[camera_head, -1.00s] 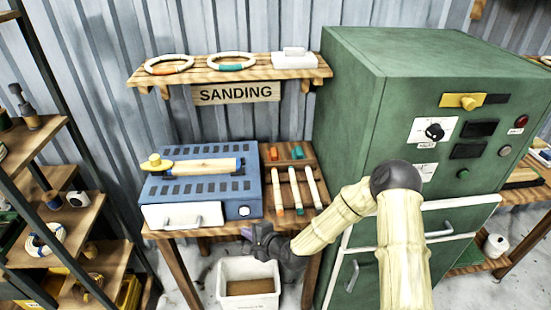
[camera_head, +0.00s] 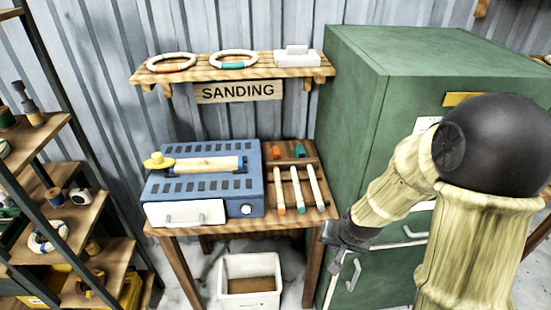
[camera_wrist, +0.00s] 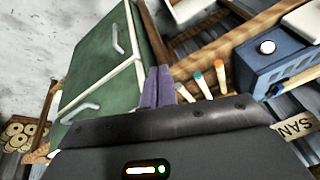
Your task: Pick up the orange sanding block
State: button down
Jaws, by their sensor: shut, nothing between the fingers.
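The small orange sanding block (camera_head: 272,152) lies at the back of the wooden bench (camera_head: 318,212), right of the blue machine. A similar teal block (camera_head: 299,151) is just right of it. My gripper (camera_head: 328,232) is beyond the bench's front right corner, in front of the green cabinet, well apart from the orange block. In the wrist view its two purple fingers (camera_wrist: 158,88) are together with nothing between them. I cannot make out the orange block in the wrist view.
Several pale rods (camera_head: 296,188) lie in front of the blocks. The blue machine (camera_head: 205,190) fills the bench's left side. A shelf (camera_head: 232,74) with rings hangs above. The green cabinet (camera_head: 360,110) stands close on the right. A white bin (camera_head: 250,265) stands below.

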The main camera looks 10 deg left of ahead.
jog(key=s+d+r+n+g+h, duration=0.1)
jog(key=s+d+r, duration=0.5)
jog(key=s, duration=0.3)
jog(key=shift+s+d+r+g+h, duration=0.25)
jog(key=shift+s+d+g+h, duration=0.05)
jog(key=shift+d, duration=0.3)
